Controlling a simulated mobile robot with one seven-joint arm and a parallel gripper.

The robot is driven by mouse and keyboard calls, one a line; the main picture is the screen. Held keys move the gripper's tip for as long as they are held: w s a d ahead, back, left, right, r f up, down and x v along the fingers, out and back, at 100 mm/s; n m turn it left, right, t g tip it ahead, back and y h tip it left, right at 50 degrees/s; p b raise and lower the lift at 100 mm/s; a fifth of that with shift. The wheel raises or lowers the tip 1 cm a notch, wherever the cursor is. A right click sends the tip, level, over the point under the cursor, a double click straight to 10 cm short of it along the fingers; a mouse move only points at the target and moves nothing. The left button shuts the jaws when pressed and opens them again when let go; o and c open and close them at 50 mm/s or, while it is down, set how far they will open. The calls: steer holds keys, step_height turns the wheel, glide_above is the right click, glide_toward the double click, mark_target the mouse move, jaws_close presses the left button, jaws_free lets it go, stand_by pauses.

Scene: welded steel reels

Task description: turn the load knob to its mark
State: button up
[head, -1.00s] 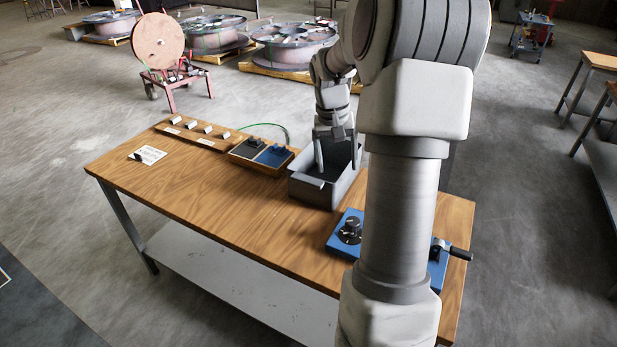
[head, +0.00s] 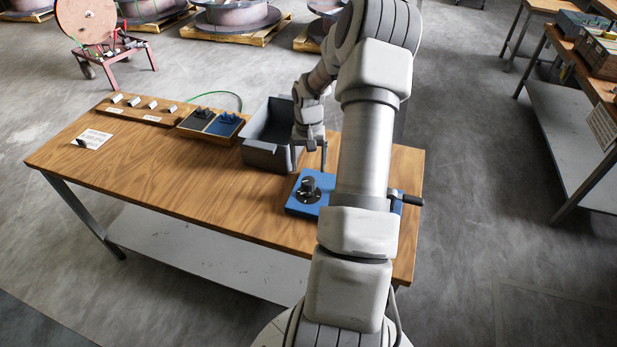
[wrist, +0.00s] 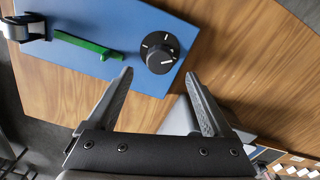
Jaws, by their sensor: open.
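The load knob (head: 311,188) is a black round knob on a blue base plate (head: 298,206) near the right end of the wooden table. In the wrist view the knob (wrist: 160,52) shows a pale line on its face and several white marks around it. My gripper (wrist: 159,76) is open and empty, its two fingertips pointing toward the knob, one toward each side. The fingers look short of the knob, not touching it. In the head view my gripper (head: 309,160) hangs above and behind the knob. My arm hides part of the blue base.
A grey bin (head: 262,153) stands just left of my gripper. A crank handle (head: 411,200) sticks out at the right. A green bar (wrist: 87,45) lies on the blue plate. The table's front left is mostly clear.

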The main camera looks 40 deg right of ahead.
mark_target(309, 180)
step_height(309, 180, down, 6)
steer(key=shift+r, duration=0.1)
steer(key=shift+c, duration=0.3)
jaws_close()
stand_by(0.3)
steer(key=shift+n, duration=0.4)
steer(key=n, duration=0.4)
steer(key=shift+n+b, duration=0.3)
steer(key=shift+n, duration=0.1)
steer(key=n, duration=0.5)
steer(key=shift+r, duration=0.1)
